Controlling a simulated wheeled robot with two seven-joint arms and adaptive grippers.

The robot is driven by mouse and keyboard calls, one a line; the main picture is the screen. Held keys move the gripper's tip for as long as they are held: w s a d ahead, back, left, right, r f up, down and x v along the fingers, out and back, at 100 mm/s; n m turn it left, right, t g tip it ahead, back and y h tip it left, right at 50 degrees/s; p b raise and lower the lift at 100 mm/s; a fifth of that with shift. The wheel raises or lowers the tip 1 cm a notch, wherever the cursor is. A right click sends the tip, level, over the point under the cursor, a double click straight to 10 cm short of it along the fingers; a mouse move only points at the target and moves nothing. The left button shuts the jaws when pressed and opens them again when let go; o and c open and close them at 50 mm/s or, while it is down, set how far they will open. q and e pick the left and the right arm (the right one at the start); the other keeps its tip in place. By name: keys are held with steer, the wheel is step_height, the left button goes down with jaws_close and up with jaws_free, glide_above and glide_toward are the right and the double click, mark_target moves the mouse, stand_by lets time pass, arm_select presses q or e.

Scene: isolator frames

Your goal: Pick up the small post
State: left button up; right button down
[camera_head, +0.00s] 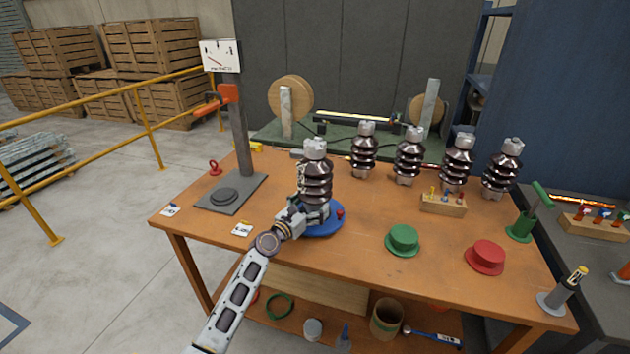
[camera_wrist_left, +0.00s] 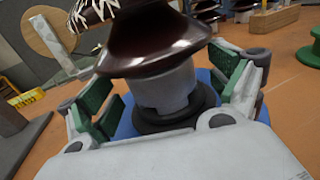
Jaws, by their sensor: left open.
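A dark brown ribbed post insulator (camera_head: 316,178) with grey metal ends stands upright on a blue round base (camera_head: 324,224) near the front left of the table. In the left wrist view its grey lower end (camera_wrist_left: 165,88) sits in a dark ring over the blue base. My left gripper (camera_head: 304,213) is low at the post. Its open green-padded fingers (camera_wrist_left: 168,98) are on either side of the grey lower end, with a visible gap on the left side. Whether the right pad touches is unclear. My right gripper is not in view.
Several similar insulators, including one (camera_head: 363,150), stand along the back. A grey stand with an orange arm (camera_head: 240,135) is at left. Green (camera_head: 403,238) and red (camera_head: 485,255) flanged caps lie to the right. A wooden block (camera_head: 443,206) stands behind them.

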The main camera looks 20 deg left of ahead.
arm_select(q)
steer(key=shift+x, duration=1.45)
jaws_close()
steer(key=shift+w+r, duration=0.1)
steer(key=shift+r, duration=0.4)
steer(key=shift+f, duration=0.1)
